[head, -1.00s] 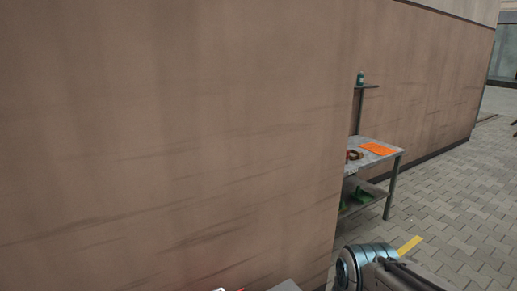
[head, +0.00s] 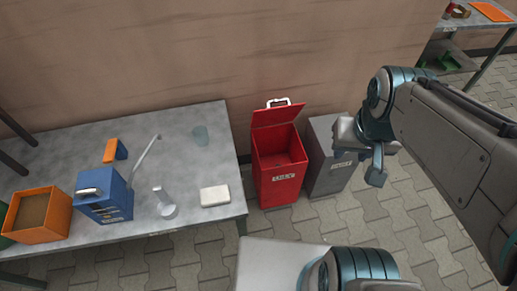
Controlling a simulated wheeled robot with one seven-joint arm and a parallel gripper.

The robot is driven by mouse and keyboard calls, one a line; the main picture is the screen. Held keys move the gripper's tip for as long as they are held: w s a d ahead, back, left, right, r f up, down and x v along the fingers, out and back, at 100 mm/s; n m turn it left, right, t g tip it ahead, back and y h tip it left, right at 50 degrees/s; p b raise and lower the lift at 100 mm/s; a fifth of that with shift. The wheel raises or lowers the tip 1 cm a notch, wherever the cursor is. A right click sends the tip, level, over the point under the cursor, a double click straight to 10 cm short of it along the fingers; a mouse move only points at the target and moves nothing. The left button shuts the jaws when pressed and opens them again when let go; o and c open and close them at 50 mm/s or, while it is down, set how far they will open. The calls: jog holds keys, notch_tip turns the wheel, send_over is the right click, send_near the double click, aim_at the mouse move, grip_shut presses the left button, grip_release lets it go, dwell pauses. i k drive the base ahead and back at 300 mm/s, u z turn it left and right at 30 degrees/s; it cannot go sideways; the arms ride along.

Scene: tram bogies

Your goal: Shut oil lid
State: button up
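A red bin (head: 278,172) stands on the paving at the right end of the table. Its lid (head: 277,117) is up, tilted back toward the wall, with a pale handle on its top edge. The inside is visible. The white label on its front is too small to read. My gripper (head: 362,160) is in the air to the right of the red bin, in front of a grey bin, apart from the lid. Its fingers are small and partly hidden by its own body, so I cannot tell their opening.
A grey bin (head: 328,170) stands beside the red one. The metal table (head: 80,160) on the left holds a blue box (head: 108,203) with a lever, an orange box (head: 38,214) and a white block (head: 214,196). Another table (head: 487,20) is at the top right. A brown wall is behind.

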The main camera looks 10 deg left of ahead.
aim_at(269, 115)
jog(key=u, duration=0.3)
jog(key=k, duration=1.35)
jog(key=z, duration=0.65)
jog(key=i, duration=0.45)
jog(key=z, duration=0.1)
